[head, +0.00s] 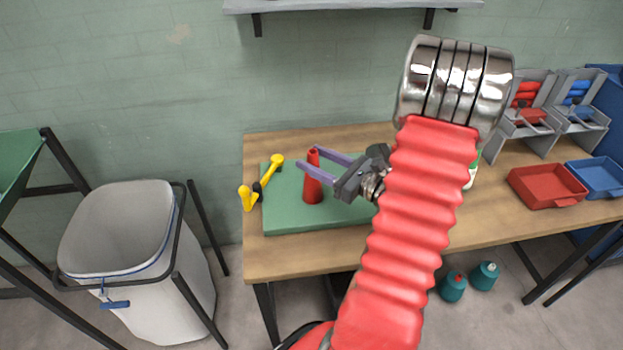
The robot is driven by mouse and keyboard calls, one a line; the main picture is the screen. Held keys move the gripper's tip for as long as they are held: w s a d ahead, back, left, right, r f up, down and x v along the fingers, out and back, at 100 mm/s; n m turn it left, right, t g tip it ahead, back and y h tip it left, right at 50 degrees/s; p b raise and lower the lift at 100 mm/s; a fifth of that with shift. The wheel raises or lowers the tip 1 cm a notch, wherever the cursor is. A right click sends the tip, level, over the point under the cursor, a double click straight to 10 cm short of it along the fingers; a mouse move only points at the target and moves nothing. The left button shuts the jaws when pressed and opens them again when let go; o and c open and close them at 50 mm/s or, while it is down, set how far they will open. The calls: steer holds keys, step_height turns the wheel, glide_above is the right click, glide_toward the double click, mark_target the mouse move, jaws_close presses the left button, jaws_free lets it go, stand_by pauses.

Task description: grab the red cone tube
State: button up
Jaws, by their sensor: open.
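The red cone tube (313,188) stands upright on a green mat (282,221) on the wooden table. My gripper (307,160) reaches in from the right, with its two purple fingers pointing left at the tube's upper part. The fingers are apart. One finger passes in front of the tube and the other shows behind or beside its top. I cannot tell whether either finger touches it. My red arm hides the table to the right of the mat.
Red (546,187) and blue (597,177) trays and grey holders with red and blue tubes stand at the right. A white bin (130,250) stands left of the table. A shelf (350,5) hangs above.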

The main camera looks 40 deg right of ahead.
steer(key=w, duration=0.5)
steer(key=shift+w+a, duration=0.1)
steer(key=shift+a, duration=0.25)
steer(key=shift+c, duration=0.3)
jaws_close()
stand_by(0.4)
